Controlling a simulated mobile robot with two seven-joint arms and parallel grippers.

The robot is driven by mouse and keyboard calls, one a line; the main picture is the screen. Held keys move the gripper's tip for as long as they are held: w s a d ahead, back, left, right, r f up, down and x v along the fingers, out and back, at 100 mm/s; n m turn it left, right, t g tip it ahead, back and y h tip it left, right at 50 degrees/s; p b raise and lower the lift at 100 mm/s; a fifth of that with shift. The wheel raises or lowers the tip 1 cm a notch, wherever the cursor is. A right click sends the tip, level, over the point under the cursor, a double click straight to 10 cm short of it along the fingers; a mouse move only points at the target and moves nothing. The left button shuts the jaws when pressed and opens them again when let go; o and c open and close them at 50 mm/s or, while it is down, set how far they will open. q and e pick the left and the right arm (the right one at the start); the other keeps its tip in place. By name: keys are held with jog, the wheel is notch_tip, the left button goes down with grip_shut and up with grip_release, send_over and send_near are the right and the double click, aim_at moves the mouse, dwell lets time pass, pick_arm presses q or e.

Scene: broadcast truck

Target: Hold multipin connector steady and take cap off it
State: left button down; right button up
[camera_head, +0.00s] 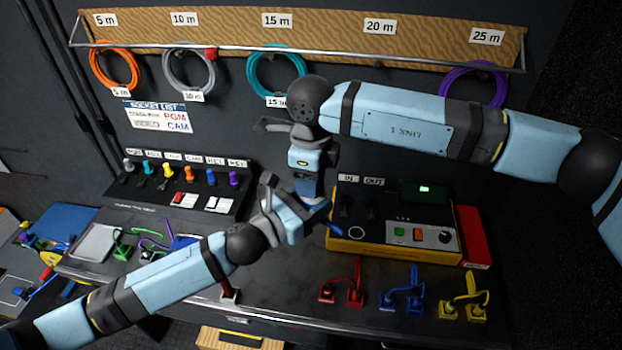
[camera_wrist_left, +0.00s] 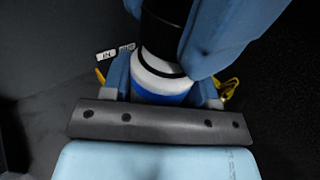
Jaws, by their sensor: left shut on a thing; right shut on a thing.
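The multipin connector shows in the left wrist view as a black barrel (camera_wrist_left: 163,32) with a white ring and a blue band. My left gripper (camera_wrist_left: 162,80) is shut on it, with blue fingers on both sides. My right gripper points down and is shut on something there. The fingers hide most of the connector in the head view. I cannot tell where the cap ends and the connector begins.
A yellow-edged box (camera_head: 395,248) with IN and OUT labels stands right of the grippers. Red (camera_head: 342,292), blue (camera_head: 402,298) and yellow (camera_head: 463,304) cabled connectors sit along the bench's front. A panel of colored plugs (camera_head: 180,195) stands left. Coiled cables hang behind.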

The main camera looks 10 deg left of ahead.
pick_arm(q)
jog(key=shift+w+a+f, duration=0.1)
jog(key=shift+a+f, duration=0.05)
jog(key=shift+f, duration=0.15)
pick_arm(e)
jog(key=shift+s+a+r, duration=0.2)
jog(key=shift+r, duration=0.45)
pick_arm(q)
jog(key=shift+r, duration=0.15)
pick_arm(e)
jog(key=shift+w+d, duration=0.15)
